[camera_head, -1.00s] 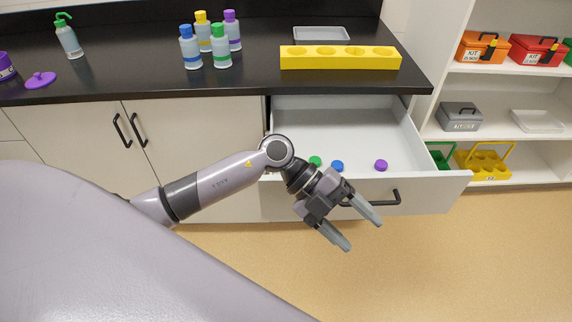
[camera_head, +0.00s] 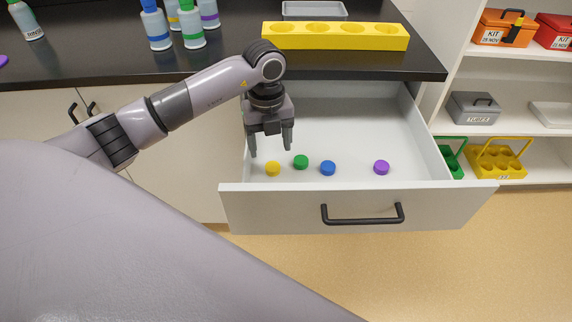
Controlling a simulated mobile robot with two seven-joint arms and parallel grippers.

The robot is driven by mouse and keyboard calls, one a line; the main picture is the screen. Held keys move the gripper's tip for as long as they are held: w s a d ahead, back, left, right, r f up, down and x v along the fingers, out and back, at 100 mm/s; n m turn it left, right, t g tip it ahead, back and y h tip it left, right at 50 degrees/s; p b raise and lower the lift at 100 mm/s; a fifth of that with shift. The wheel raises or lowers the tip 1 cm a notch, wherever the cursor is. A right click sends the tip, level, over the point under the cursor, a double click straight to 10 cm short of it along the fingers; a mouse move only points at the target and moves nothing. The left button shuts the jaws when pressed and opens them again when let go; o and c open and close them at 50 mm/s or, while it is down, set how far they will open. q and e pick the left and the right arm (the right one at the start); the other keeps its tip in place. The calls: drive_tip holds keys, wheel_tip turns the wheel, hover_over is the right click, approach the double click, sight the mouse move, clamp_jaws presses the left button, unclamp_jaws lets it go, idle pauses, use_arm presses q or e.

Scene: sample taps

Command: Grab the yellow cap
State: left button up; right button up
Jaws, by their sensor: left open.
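The yellow cap (camera_head: 272,168) lies on the floor of the open drawer (camera_head: 380,120), near its left front. My left gripper (camera_head: 270,152) is open and points down above the yellow cap, with nothing between its fingers. A green cap (camera_head: 301,162), a blue cap (camera_head: 328,168) and a purple cap (camera_head: 381,167) lie in a row to the right of the yellow cap. My right gripper is not in view.
The drawer front (camera_head: 300,208) with its black handle (camera_head: 362,214) stands out from the cabinet. The black counter (camera_head: 110,52) overhangs the drawer's back and bears a yellow rack (camera_head: 335,42), a grey tray (camera_head: 314,10) and several bottles (camera_head: 191,30). Shelves stand at the right.

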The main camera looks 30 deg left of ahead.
sight(272, 165)
use_arm(q)
drive_tip(key=shift+w+a+f, duration=0.2)
drive_tip(key=shift+w+f, duration=0.3)
drive_tip(key=shift+f, duration=0.1)
wheel_tip(272, 165, down, 7)
drive_tip(key=shift+w+a+r, duration=0.1)
drive_tip(key=shift+r, duration=0.1)
drive_tip(key=c, duration=1.1)
